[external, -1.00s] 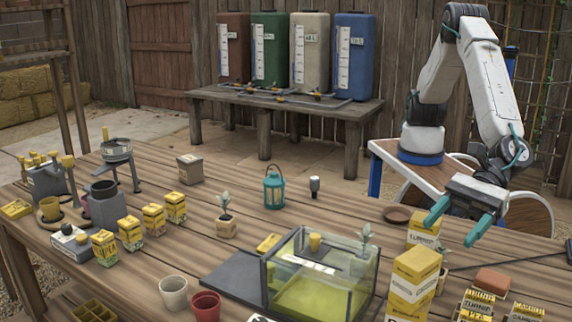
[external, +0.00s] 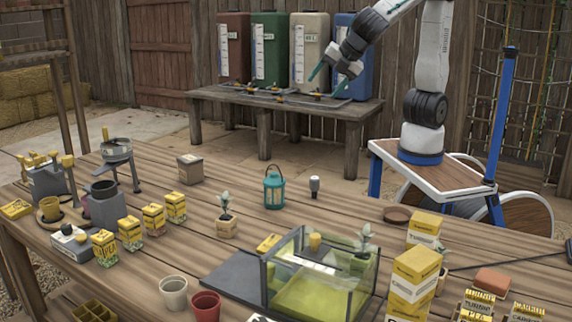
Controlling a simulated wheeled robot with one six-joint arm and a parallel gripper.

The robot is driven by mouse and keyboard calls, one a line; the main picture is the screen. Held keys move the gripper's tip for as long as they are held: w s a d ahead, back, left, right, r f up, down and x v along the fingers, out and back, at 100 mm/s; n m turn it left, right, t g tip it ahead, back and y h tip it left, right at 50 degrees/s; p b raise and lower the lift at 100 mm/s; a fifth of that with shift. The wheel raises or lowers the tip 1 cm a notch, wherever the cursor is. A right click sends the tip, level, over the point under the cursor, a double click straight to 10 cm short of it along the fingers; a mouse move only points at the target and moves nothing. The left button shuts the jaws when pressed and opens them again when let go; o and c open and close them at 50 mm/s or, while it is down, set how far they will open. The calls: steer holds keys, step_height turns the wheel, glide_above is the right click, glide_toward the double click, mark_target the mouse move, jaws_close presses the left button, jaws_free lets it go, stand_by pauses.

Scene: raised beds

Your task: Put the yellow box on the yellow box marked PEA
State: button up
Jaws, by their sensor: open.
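My gripper (external: 329,81) is open and empty, raised over the back bench with its teal fingers apart, far from the yellow boxes. At the front right of the table, a yellow-and-white box (external: 417,264) sits on another yellow-and-white box (external: 407,298). Another yellow-topped box (external: 424,227) stands behind them. To their right, a small yellow box marked PEA (external: 476,316) shows at the bottom edge, partly cut off, with a box marked TURNIP (external: 479,299) just above it in the picture. Several small yellow boxes (external: 153,219) stand in a row at the left.
A clear-walled tank (external: 318,285) stands front centre, left of the stacked boxes. A teal lantern (external: 274,190), a brown saucer (external: 396,215), a reddish block (external: 493,281) and white and red pots are on the table. Colored water tanks (external: 270,52) stand on the back bench.

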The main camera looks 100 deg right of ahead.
steer(key=s+d+m+g+y, duration=0.1)
steer(key=s+d+m+g, duration=0.2)
steer(key=s+d+m, duration=0.5)
steer(key=s+d+f+m+y, duration=0.1)
steer(key=s+f+m+y, duration=0.1)
steer(key=s, duration=0.5)
steer(key=s+d+f+m+g+y, duration=0.1)
steer(key=s+m, duration=0.3)
steer(key=s, duration=0.4)
steer(key=shift+s+f+y, duration=0.3)
steer(key=shift+f+y, duration=0.2)
steer(key=shift+f, duration=0.35)
